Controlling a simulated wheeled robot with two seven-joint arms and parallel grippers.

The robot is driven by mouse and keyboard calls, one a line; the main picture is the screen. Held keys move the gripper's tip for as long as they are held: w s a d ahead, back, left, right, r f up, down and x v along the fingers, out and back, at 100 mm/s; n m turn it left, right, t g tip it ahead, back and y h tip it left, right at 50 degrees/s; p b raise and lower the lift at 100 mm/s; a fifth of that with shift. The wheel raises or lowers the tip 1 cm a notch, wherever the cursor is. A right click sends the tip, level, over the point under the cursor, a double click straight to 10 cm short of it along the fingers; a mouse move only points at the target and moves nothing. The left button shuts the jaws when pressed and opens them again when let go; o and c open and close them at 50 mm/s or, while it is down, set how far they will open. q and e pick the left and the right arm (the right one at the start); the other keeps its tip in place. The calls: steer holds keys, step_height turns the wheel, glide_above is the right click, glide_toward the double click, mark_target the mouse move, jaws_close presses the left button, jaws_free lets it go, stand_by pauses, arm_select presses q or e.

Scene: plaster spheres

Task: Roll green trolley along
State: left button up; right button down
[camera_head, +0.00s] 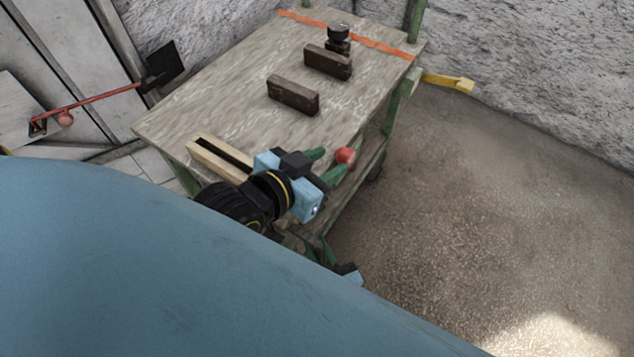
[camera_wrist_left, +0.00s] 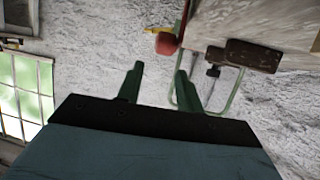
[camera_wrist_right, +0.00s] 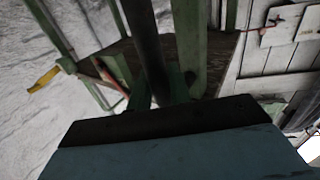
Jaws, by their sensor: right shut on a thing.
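The green trolley has a worn wooden top (camera_head: 215,100) and green legs (camera_head: 398,100). It stands in front of me in the head view. My left gripper (camera_head: 326,163) is above the trolley's near right corner. Its green fingers stand apart with nothing between them, as the left wrist view (camera_wrist_left: 160,85) also shows. My right gripper (camera_head: 350,272) is low at the near side, mostly hidden by my blue body. In the right wrist view (camera_wrist_right: 160,98) it is shut on a dark bar (camera_wrist_right: 145,40), apparently the trolley's handle. The grip is partly hidden.
Two brown blocks (camera_head: 293,95) (camera_head: 328,62) and a dark knobbed object (camera_head: 338,38) sit on the top. A red ball-shaped end (camera_head: 346,155) is beside my left gripper. A yellow piece (camera_head: 448,83) juts out near the rough wall (camera_head: 540,60). Floor (camera_head: 450,200) at right is clear.

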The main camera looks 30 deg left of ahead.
steer(key=shift+s+a+f, duration=0.1)
steer(key=shift+s, duration=0.2)
steer(key=c, duration=1.7)
jaws_free()
steer(key=o, duration=0.4)
steer(key=shift+c, duration=0.2)
arm_select(q)
steer(key=shift+s, duration=0.1)
arm_select(e)
steer(key=shift+d, duration=0.2)
